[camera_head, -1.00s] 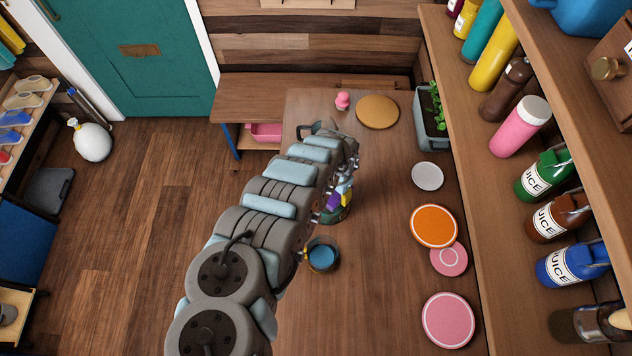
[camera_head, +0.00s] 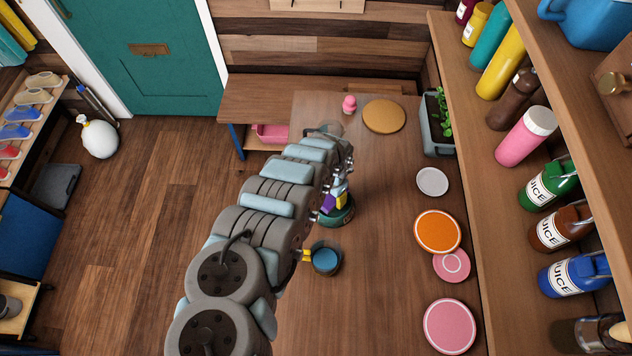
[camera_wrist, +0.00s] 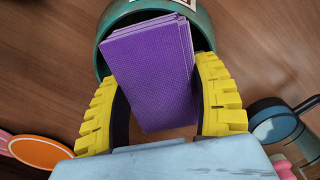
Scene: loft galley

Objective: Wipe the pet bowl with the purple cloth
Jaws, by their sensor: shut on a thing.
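My gripper (camera_wrist: 155,108) has yellow ridged fingers shut on the purple cloth (camera_wrist: 150,70), a thick folded block. In the head view the cloth (camera_head: 328,203) shows as a small purple patch beside my arm. A round dark teal bowl (camera_head: 344,217), which looks like the pet bowl, stands on the table (camera_head: 385,300). In the wrist view the cloth overlaps the bowl (camera_wrist: 203,22) and hides much of its inside. A pale label shows at the top. I cannot tell whether cloth and bowl touch.
A dark round pot with blue inside (camera_head: 325,259) stands close by, nearer the camera. Orange (camera_head: 438,231), pink (camera_head: 449,325) and white (camera_head: 432,181) discs line the table's right side. A shelf of bottles (camera_head: 525,135) rises at the right. The table's right-middle is clear.

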